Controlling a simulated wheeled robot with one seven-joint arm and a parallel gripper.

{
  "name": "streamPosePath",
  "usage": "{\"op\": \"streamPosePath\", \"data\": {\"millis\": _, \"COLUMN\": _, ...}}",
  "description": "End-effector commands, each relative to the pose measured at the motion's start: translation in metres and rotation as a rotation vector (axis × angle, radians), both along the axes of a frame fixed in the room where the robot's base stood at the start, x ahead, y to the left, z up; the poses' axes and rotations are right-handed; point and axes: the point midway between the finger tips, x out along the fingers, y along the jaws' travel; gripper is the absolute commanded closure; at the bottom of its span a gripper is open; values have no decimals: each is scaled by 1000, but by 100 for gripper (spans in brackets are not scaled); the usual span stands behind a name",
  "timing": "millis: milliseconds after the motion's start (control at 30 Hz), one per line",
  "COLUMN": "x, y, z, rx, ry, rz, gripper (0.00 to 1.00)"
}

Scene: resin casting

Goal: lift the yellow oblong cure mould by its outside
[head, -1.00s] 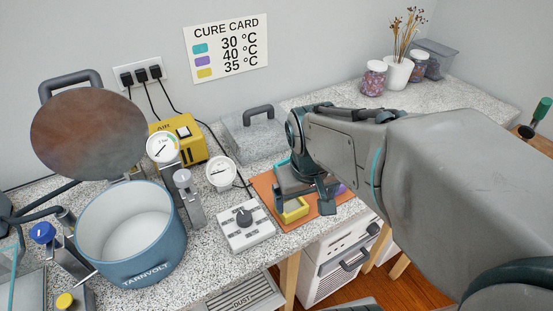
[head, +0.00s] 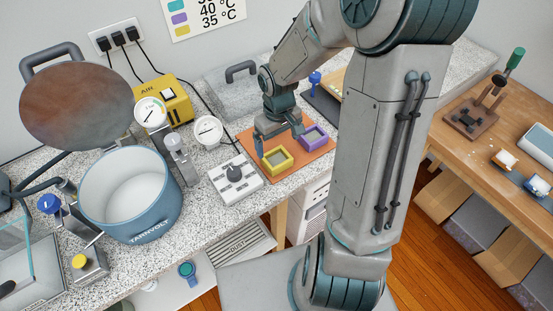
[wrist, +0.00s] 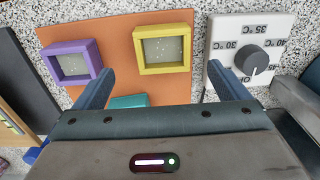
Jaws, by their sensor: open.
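The yellow oblong mould (head: 284,167) is an open rectangular frame with a grey inside, lying flat on an orange mat (head: 315,153). It also shows in the wrist view (wrist: 163,69), upper middle. My gripper (head: 279,143) is open and empty, just behind the mould in the head view. In the wrist view my gripper (wrist: 158,78) has one finger to each side of the mould's width, with the mould just beyond the fingertips. No contact shows; the height gap is hard to tell. A purple mould (head: 316,145) lies beside it. A teal mould (wrist: 128,101) is partly hidden by my gripper.
A white dial box (head: 236,183) stands close beside the mat, near one finger in the wrist view (wrist: 226,75). A blue pot (head: 130,205), a gauge (head: 208,131) and a yellow air unit (head: 160,103) stand to the left. The counter's front edge is near the mat.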

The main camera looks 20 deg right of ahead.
Motion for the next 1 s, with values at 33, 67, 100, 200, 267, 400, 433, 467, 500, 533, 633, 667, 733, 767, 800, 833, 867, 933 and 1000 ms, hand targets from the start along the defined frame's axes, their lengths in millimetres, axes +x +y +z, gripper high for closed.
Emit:
{"op": "streamPosePath", "data": {"millis": 33, "x": -1, "y": 1, "z": -9, "rx": 1, "ry": 4, "rz": 2, "gripper": 5}}
{"op": "streamPosePath", "data": {"millis": 67, "x": -1, "y": 1, "z": -12, "rx": 0, "ry": 3, "rz": 2, "gripper": 5}}
{"op": "streamPosePath", "data": {"millis": 100, "x": -1, "y": 1, "z": -16, "rx": 0, "ry": 3, "rz": 2, "gripper": 5}}
{"op": "streamPosePath", "data": {"millis": 200, "x": 0, "y": 1, "z": -22, "rx": 0, "ry": 0, "rz": 1, "gripper": 5}}
{"op": "streamPosePath", "data": {"millis": 267, "x": 0, "y": 1, "z": -24, "rx": 0, "ry": 1, "rz": 1, "gripper": 5}}
{"op": "streamPosePath", "data": {"millis": 400, "x": -2, "y": 3, "z": -37, "rx": 0, "ry": 3, "rz": 2, "gripper": 5}}
{"op": "streamPosePath", "data": {"millis": 433, "x": -2, "y": 4, "z": -42, "rx": 1, "ry": 4, "rz": 2, "gripper": 5}}
{"op": "streamPosePath", "data": {"millis": 467, "x": -2, "y": 4, "z": -46, "rx": 1, "ry": 4, "rz": 3, "gripper": 5}}
{"op": "streamPosePath", "data": {"millis": 500, "x": -3, "y": 5, "z": -51, "rx": 1, "ry": 4, "rz": 2, "gripper": 5}}
{"op": "streamPosePath", "data": {"millis": 533, "x": -3, "y": 6, "z": -55, "rx": 2, "ry": 5, "rz": 3, "gripper": 5}}
{"op": "streamPosePath", "data": {"millis": 633, "x": -2, "y": 5, "z": -68, "rx": 0, "ry": 3, "rz": 2, "gripper": 5}}
{"op": "streamPosePath", "data": {"millis": 667, "x": -2, "y": 5, "z": -70, "rx": 0, "ry": 2, "rz": 2, "gripper": 5}}
{"op": "streamPosePath", "data": {"millis": 733, "x": -2, "y": 5, "z": -73, "rx": 1, "ry": 1, "rz": 1, "gripper": 5}}
{"op": "streamPosePath", "data": {"millis": 767, "x": -2, "y": 5, "z": -74, "rx": 1, "ry": 1, "rz": 1, "gripper": 5}}
{"op": "streamPosePath", "data": {"millis": 800, "x": -2, "y": 5, "z": -75, "rx": 0, "ry": 0, "rz": 1, "gripper": 5}}
{"op": "streamPosePath", "data": {"millis": 833, "x": -2, "y": 5, "z": -75, "rx": 0, "ry": 0, "rz": 1, "gripper": 5}}
{"op": "streamPosePath", "data": {"millis": 867, "x": -2, "y": 5, "z": -75, "rx": 0, "ry": 0, "rz": 1, "gripper": 5}}
{"op": "streamPosePath", "data": {"millis": 933, "x": -2, "y": 5, "z": -75, "rx": 0, "ry": 0, "rz": 0, "gripper": 5}}
{"op": "streamPosePath", "data": {"millis": 1000, "x": -2, "y": 5, "z": -74, "rx": 0, "ry": 0, "rz": 0, "gripper": 11}}
